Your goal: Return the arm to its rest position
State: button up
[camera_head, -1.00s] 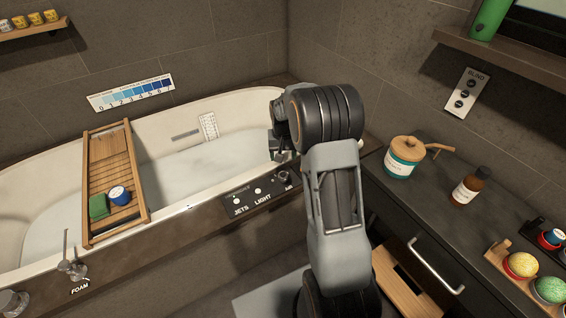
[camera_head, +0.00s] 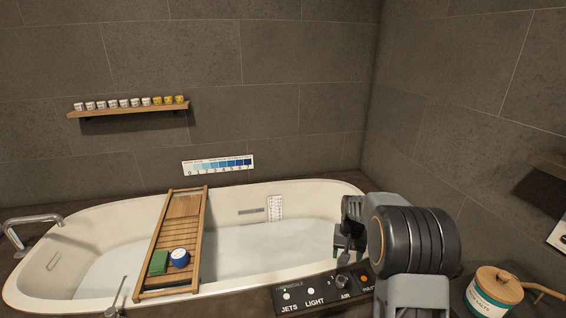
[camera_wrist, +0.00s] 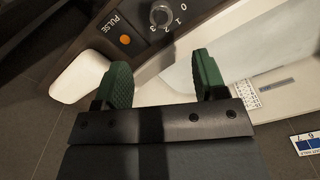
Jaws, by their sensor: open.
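My arm (camera_head: 415,242) reaches up from the lower right in the head view, with its end over the tub's front edge. My gripper (camera_head: 346,245) is partly hidden by the arm there, just above the control panel (camera_head: 323,294). In the wrist view my gripper (camera_wrist: 162,80) shows two green finger pads set wide apart, with nothing between them.
The bathtub (camera_head: 90,225) holds whitish water. A wooden tray (camera_head: 170,240) spans it, bearing a green block (camera_head: 158,262) and a blue-and-white round item (camera_head: 179,258). A jar (camera_head: 493,294) stands lower right. A wall shelf (camera_head: 130,112) holds several small cups.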

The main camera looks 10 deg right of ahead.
jog(key=s+a+r+n+t+p, duration=0.1)
jog(key=s+a+r+p, duration=0.2)
jog(key=s+r+p, duration=0.2)
jog(key=s+a+r+n+t+p, duration=0.1)
jog(key=s+a+r+p, duration=0.3)
jog(key=s+r, duration=0.5)
jog(key=s+a+r+n+t+p, duration=0.1)
jog(key=s+r+p, duration=0.6)
jog(key=r, duration=0.7)
jog(key=shift+s+a+r+n+t+p, duration=0.15)
jog(key=shift+s+a+n+t+p, duration=0.25)
jog(key=shift+a, duration=0.85)
